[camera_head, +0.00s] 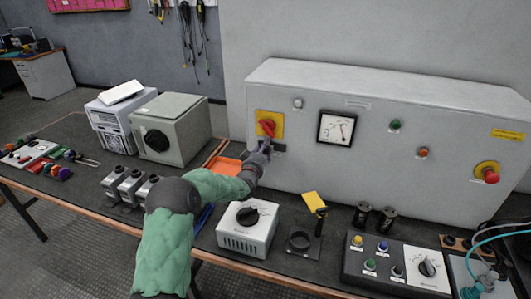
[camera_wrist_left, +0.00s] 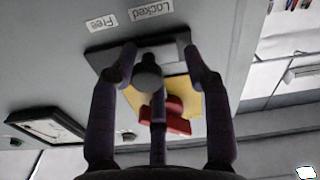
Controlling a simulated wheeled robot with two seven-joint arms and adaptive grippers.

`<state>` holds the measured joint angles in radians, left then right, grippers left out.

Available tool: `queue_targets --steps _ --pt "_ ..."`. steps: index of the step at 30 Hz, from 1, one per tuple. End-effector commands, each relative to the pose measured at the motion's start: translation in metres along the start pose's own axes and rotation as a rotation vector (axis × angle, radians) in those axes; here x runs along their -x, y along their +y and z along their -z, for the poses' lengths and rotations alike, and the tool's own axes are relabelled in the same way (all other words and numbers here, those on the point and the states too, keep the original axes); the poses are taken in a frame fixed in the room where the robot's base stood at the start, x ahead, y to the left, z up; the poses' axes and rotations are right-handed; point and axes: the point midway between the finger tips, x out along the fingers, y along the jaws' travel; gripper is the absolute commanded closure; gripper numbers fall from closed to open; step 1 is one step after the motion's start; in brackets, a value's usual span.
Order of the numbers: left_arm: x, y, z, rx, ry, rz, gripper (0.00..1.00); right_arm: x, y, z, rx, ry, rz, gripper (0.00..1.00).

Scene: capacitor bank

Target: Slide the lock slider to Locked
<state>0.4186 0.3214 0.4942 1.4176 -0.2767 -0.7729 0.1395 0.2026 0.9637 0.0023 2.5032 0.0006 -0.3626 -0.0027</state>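The lock slider is a dark plate (camera_wrist_left: 100,57) with a round grey knob (camera_wrist_left: 147,73), seen close in the left wrist view. Labels reading Free (camera_wrist_left: 101,23) and Locked (camera_wrist_left: 152,9) sit beside the plate. The knob appears near the plate's middle; its exact position is unclear. My left gripper (camera_head: 264,147) is at the slider, with fingers (camera_wrist_left: 157,62) spread on both sides of the knob and a third finger below it in the picture. Visible gaps separate the side fingers from the knob. In the head view, the plate's end (camera_head: 280,149) shows, but the knob is hidden. My right gripper is not seen.
A red rotary switch (camera_head: 267,127) on a yellow plate is directly above the slider on the grey cabinet (camera_head: 330,90). A dial meter (camera_head: 337,129) is to its right. A white box with a knob (camera_head: 248,226) and an orange tray (camera_head: 222,166) sit below on the bench.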

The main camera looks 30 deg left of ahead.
Motion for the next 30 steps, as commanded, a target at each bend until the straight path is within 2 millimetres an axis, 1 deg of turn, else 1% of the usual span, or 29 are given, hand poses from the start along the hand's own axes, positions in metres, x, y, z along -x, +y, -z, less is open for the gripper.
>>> queue_targets --steps 8,11,13,17,24,30 --pt "0.001 0.002 -0.004 0.000 -0.007 -0.003 0.50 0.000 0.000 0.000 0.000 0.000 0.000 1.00" --pt "0.006 0.002 -0.004 0.000 -0.008 -0.003 0.50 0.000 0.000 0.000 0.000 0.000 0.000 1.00" --pt "0.013 0.002 -0.003 0.000 -0.006 -0.003 0.50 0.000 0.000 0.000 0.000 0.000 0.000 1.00" --pt "0.032 0.002 -0.004 0.000 -0.007 -0.003 0.50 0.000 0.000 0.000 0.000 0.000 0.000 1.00" --pt "0.075 0.000 -0.003 0.000 -0.007 -0.001 0.50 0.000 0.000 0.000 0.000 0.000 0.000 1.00" --pt "0.104 0.000 -0.003 0.000 -0.006 -0.001 0.50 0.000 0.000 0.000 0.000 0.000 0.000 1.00"
